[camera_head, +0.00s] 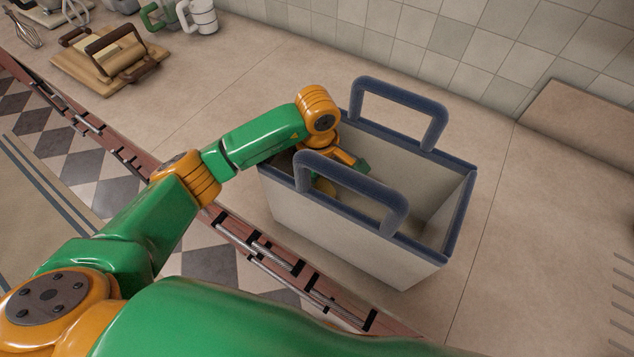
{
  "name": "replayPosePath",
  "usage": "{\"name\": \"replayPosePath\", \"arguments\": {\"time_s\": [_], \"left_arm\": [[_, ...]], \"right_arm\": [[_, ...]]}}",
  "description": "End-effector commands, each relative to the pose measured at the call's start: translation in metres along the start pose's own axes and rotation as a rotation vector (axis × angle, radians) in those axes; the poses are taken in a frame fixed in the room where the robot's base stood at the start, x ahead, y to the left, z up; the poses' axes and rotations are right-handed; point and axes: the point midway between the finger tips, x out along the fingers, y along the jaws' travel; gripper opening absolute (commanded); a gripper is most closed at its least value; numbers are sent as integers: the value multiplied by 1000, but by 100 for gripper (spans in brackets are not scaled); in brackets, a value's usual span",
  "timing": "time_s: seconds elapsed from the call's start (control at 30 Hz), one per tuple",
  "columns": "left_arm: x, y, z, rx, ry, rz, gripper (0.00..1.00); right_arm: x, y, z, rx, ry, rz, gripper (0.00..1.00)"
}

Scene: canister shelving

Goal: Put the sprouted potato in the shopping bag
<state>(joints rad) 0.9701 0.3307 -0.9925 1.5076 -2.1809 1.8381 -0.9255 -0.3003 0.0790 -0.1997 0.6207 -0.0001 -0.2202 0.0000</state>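The shopping bag (340,232) is an open, pale box-shaped bag with a dark blue rim and two dark blue handles. It stands upright on the counter. My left arm reaches in from the left, and my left gripper (345,163) is inside the left part of the bag's opening, below the rim. A small yellowish-brown rounded thing (325,186) shows beside the gripper, partly hidden by the near handle and rim. It may be the sprouted potato, but I cannot tell whether the fingers hold it. My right gripper is out of view.
A tiled wall (460,40) runs behind. The counter right of the bag is clear up to a brown slab (590,120).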

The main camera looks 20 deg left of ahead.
Motion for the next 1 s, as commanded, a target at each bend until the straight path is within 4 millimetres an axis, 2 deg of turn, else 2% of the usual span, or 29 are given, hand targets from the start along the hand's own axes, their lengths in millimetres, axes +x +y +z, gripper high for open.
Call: {"name": "replayPosePath", "arguments": {"time_s": [0.53, 0.57, 0.63, 0.67, 0.87, 1.0], "left_arm": [[12, 0, 0, -1, 0, -1, 4], [12, 0, 0, -1, 0, -1, 76], [12, 0, 0, 0, 0, -2, 95], [12, 0, 0, 0, 0, -2, 100], [12, 0, 0, 0, 0, -2, 100], [-1, 0, 0, 0, -1, -2, 100]], "right_arm": [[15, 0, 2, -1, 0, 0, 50], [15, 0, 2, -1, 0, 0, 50], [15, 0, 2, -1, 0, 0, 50], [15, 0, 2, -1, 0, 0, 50], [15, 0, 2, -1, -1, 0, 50], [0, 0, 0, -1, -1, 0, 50]]}}
